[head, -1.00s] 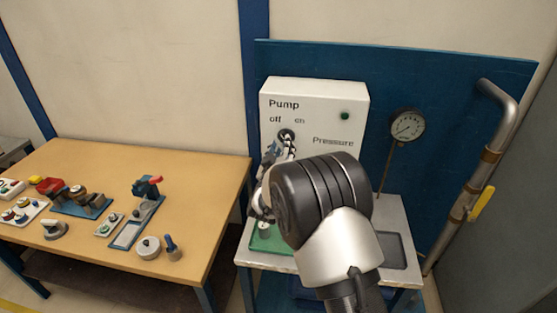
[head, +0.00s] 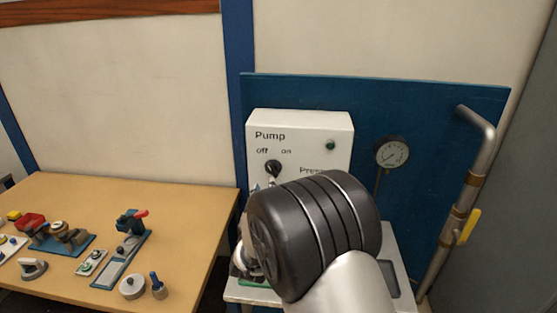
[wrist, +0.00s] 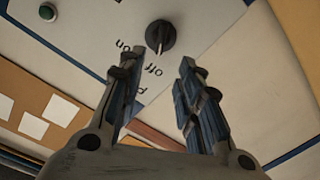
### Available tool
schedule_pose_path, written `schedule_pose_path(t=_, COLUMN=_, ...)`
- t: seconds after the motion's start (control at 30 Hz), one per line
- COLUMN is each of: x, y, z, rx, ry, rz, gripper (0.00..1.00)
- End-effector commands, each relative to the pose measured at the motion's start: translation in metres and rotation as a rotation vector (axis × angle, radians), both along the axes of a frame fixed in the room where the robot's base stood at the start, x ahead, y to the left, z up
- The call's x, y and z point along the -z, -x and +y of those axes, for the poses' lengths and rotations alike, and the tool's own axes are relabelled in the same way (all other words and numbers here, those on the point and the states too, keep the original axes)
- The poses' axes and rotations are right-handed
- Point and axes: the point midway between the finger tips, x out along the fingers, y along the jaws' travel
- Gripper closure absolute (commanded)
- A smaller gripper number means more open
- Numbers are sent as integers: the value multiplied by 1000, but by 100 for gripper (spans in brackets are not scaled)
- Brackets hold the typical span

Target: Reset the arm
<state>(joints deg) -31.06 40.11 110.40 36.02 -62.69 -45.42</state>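My gripper (wrist: 157,68) is open and empty in the wrist view, its two blue-grey fingers spread apart. It is apart from the black pump knob (wrist: 160,37), which sits beyond the fingertips on the white panel. In this view the knob's pale mark seems turned toward the "off" label. In the head view the knob (head: 273,168) shows below the "off" and "on" labels on the white pump box (head: 300,125). My black and silver wrist hides the lower box and most of the gripper there.
A round gauge (head: 391,153) and a pipe with a yellow handle (head: 467,226) stand right of the box before a blue board (head: 440,110). A wooden table (head: 150,200) with several small fixtures is at the left. A green lamp (head: 330,145) is on the box.

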Motion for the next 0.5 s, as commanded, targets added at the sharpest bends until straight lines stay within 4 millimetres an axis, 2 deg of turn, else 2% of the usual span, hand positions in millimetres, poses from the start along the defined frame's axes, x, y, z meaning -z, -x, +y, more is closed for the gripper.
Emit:
schedule_pose_path(t=0.03, x=-16, y=0, z=-8, rx=-10, ry=-36, rz=23, gripper=68)
schedule_pose_path(t=0.13, x=-41, y=8, z=-22, rx=-54, ry=-115, rz=114, gripper=68)
schedule_pose_path(t=0.27, x=-69, y=37, z=-47, rx=-102, ry=-212, rz=262, gripper=68)
schedule_pose_path(t=0.37, x=-84, y=71, z=-68, rx=-122, ry=-270, rz=378, gripper=68)
schedule_pose_path(t=0.5, x=-94, y=133, z=-103, rx=-113, ry=-329, rz=546, gripper=68)
